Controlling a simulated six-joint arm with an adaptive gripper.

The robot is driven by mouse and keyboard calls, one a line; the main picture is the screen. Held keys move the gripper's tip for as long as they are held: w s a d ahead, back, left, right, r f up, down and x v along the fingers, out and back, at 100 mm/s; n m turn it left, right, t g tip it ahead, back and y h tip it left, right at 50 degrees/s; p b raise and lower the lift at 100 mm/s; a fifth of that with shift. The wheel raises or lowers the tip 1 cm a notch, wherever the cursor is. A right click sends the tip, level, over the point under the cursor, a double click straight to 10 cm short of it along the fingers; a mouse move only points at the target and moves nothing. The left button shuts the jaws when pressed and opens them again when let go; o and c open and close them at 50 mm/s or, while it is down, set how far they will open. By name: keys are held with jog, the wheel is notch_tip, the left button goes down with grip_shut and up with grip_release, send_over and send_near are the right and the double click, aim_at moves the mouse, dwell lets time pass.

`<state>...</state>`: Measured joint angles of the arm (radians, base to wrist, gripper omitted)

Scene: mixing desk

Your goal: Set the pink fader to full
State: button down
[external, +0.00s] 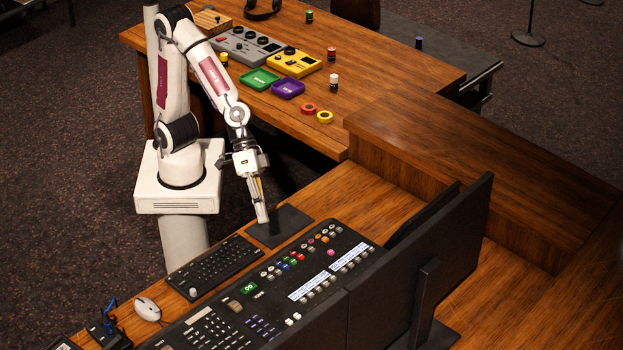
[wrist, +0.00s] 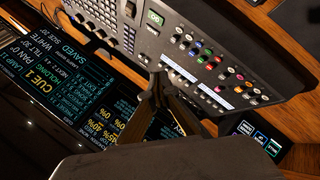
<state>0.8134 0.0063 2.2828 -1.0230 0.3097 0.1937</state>
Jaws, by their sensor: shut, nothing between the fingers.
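The mixing desk (external: 262,318) is a dark console with coloured buttons and small fader caps. A pink cap (external: 331,252) shows near its right end in the external view. In the wrist view a small pink cap (wrist: 221,77) sits among the coloured controls; I cannot tell how far along its travel it is. My gripper (external: 264,220) points down by the dark pad beyond the console, apart from the pink cap. In the wrist view my gripper (wrist: 161,78) has its fingertips together and empty, in front of the console.
A keyboard (external: 213,266) and a white mouse (external: 148,309) lie left of the console. Large monitors (external: 420,265) stand close along its right side. A dark pad (external: 279,226) lies under my gripper. The farther desk holds green and purple trays (external: 288,88).

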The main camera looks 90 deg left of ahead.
jog(key=w+d+f+n+t, duration=0.1)
jog(key=w+d+f+n, duration=0.1)
jog(key=d, duration=0.2)
jog(key=n+t+y, duration=0.4)
jog(key=n+y, duration=0.3)
send_near(320, 251)
notch_tip(320, 251, up, 3)
jog(key=shift+w+a+r, duration=0.1)
jog(key=shift+a+r, duration=0.05)
jog(key=shift+r, duration=0.05)
jog(key=shift+w+f, duration=0.1)
jog(key=shift+f, duration=0.05)
jog(key=shift+x, duration=4.85)
jog(key=shift+f, duration=0.1)
